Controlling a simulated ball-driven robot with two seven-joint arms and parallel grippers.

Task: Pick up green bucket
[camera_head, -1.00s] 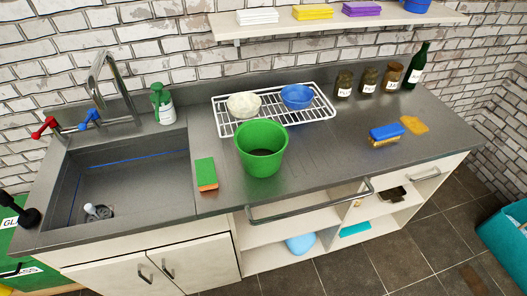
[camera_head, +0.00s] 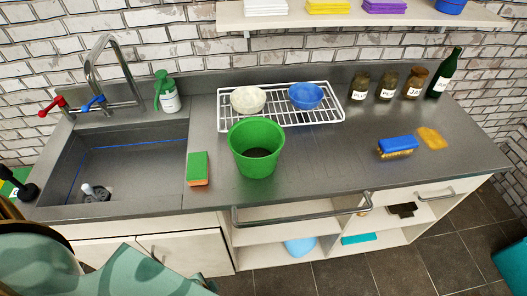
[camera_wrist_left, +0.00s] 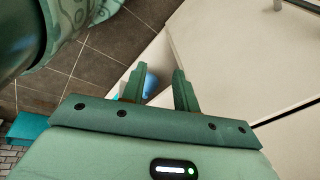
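The green bucket (camera_head: 256,147) stands upright on the grey counter in the head view, just in front of the wire rack and right of the sponge. Its open top shows a dark inside. My left gripper (camera_wrist_left: 159,80) shows only in the left wrist view; its two fingers are apart with nothing between them. It is beside the pale cabinet front, with floor below, away from the bucket. In the head view my left arm (camera_head: 40,262) is at the lower left. My right gripper is not in view.
A wire rack (camera_head: 330,117) holds a white bowl (camera_head: 248,99) and a blue bowl (camera_head: 305,96). A green sponge (camera_head: 198,168) lies left of the bucket, beside the sink (camera_head: 120,165). A blue brush (camera_head: 397,146) and jars stand right. A handle rail (camera_head: 300,212) runs along the counter front.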

